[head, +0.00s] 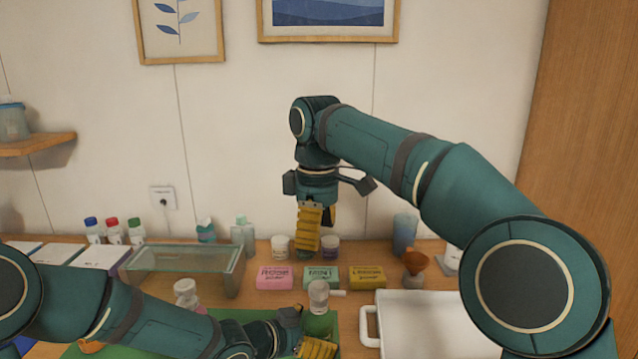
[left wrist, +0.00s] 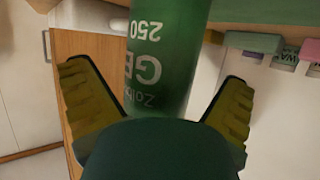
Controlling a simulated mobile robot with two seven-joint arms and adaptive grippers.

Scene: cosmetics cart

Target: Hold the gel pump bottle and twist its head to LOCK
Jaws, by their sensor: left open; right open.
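The gel pump bottle (head: 319,325) is green and stands upright on the table near the front middle. Its pale pump head (head: 318,296) has a nozzle pointing right. My left gripper (head: 312,346) is low at the bottle's near side, its lower part cut off by the picture edge. In the left wrist view the bottle (left wrist: 168,55), with white print, sits between the fingers of my open left gripper (left wrist: 157,75), with gaps beside it. My right gripper (head: 315,228) hangs pointing down above and behind the pump head, open and empty. The lock marking is not legible.
Pink (head: 275,277), green (head: 322,276) and yellow (head: 367,277) boxes lie behind the bottle. A pink-based bottle (head: 187,292) stands left, near my left arm.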

